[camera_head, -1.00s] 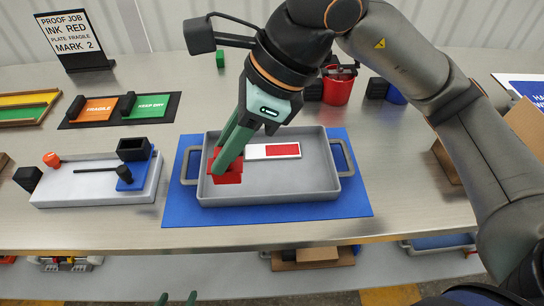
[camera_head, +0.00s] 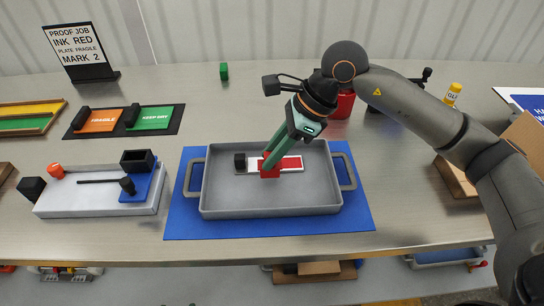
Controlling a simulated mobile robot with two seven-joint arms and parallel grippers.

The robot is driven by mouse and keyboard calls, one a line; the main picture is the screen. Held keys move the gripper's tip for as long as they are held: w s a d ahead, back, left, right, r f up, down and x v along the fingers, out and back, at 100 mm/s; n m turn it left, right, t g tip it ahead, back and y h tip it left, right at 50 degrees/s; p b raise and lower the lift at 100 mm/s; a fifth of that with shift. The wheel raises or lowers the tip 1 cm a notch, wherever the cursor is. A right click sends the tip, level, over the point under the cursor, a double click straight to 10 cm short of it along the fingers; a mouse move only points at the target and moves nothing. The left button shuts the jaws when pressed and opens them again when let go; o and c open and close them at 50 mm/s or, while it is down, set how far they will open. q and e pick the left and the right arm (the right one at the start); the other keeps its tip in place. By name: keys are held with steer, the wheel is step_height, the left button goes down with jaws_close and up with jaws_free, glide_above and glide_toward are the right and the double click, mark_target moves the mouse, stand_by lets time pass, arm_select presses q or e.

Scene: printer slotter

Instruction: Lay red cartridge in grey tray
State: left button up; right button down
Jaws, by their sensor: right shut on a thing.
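The grey tray (camera_head: 215,198) lies on a blue mat (camera_head: 185,222) at the middle of the bench. My right gripper (camera_head: 268,167) reaches down into the tray and is shut on the red cartridge (camera_head: 270,172). The cartridge is just in front of, or over, a white strip (camera_head: 254,167) with a red panel (camera_head: 292,163). I cannot tell whether the cartridge touches the tray floor. A black block (camera_head: 240,161) is at the strip's left end. My left gripper does not clearly show.
A pale slab (camera_head: 100,203) with a blue pad and black parts stands left of the tray. Orange (camera_head: 100,121) and green plates lie behind it. A red cup (camera_head: 344,105) is behind the tray. A cardboard box (camera_head: 526,143) is at the right.

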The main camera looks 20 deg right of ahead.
steer(key=shift+f, duration=0.9)
steer(key=c, duration=0.6)
jaws_free()
steer(key=v, duration=1.2)
steer(key=shift+r, duration=0.15)
